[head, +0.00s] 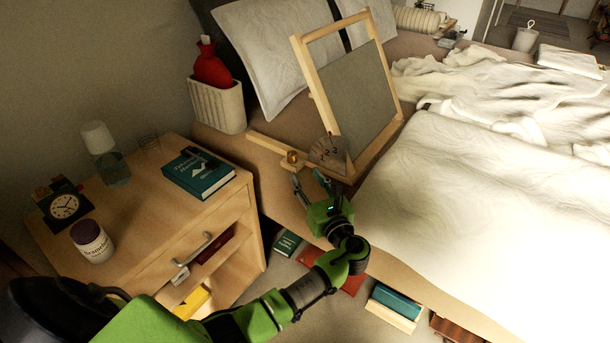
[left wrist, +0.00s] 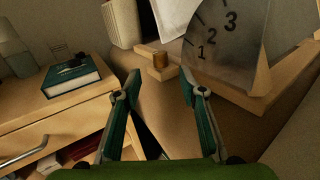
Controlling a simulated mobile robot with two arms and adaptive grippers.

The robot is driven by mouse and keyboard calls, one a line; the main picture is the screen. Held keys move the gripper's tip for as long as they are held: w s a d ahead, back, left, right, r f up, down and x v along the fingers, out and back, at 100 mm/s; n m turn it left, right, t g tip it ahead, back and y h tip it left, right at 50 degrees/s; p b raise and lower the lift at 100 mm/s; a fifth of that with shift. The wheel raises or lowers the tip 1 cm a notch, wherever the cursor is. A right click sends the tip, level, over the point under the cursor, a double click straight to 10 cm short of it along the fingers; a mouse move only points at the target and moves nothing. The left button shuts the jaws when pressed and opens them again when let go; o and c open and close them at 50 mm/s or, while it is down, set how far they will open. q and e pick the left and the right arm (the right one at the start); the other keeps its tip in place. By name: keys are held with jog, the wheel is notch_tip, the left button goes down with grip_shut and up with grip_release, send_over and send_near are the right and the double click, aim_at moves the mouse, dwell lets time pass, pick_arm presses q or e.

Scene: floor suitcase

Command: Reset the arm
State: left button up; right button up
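My left arm reaches in from the lower left in the head view. Its left gripper (head: 311,181) is at the bed's near edge, just in front of a grey dial plate (head: 328,156) and a wooden bar with a brass knob (head: 292,158). The left wrist view shows the gripper (left wrist: 160,85) with its two fingers spread and nothing between them. The dial plate (left wrist: 228,45), marked 1, 2 and 3, and the brass knob (left wrist: 161,61) lie beyond the fingertips. I cannot tell whether a finger touches anything. My right gripper is not in view.
A wooden frame with a grey panel (head: 363,100) stands tilted on the bed beside rumpled white bedding (head: 480,190). The nightstand (head: 150,225) at left holds a teal book (head: 199,174), jar, clock and lamp. A white basket (head: 217,105) holds a red bottle. Books lie below the bed.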

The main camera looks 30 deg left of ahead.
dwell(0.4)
